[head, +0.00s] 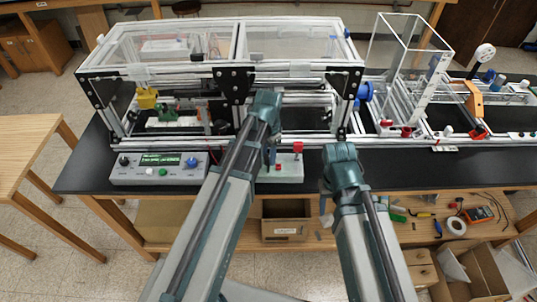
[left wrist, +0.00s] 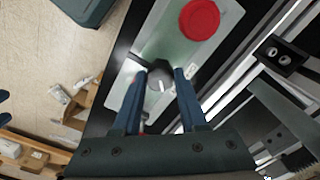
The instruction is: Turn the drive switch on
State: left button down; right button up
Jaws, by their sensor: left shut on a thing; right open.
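The drive switch is a dark rotary knob (left wrist: 154,78) with a white mark, on a pale plate (left wrist: 228,20) that also carries a large red button (left wrist: 200,18). My left gripper (left wrist: 160,84) is shut on the knob, with one blue finger on each side of it. In the head view the plate (head: 290,175) stands at the bench's front edge with the red button (head: 297,147) upright on it. There my left arm hides the knob, and my left gripper (head: 270,158) reaches down beside the button. My right gripper (head: 326,212) hangs in front of the bench, open, partly hidden by its arm.
A grey control box (head: 160,168) with a display and knobs sits left of the plate. The extrusion frame (head: 290,68) with clear panels stands right behind. Below is a shelf with a cardboard box (head: 285,228). Tools and tape (head: 456,226) lie lower right.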

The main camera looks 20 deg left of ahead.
aim_at(268, 156)
pick_arm(q)
jog(key=shift+m, duration=0.6)
jog(key=shift+c, duration=2.3)
grip_release()
jog(key=shift+r, duration=0.15)
notch_tip(268, 156, up, 14)
jog(key=p, duration=1.3)
jog(key=shift+f+p, duration=0.25)
jog(key=shift+p, duration=0.15)
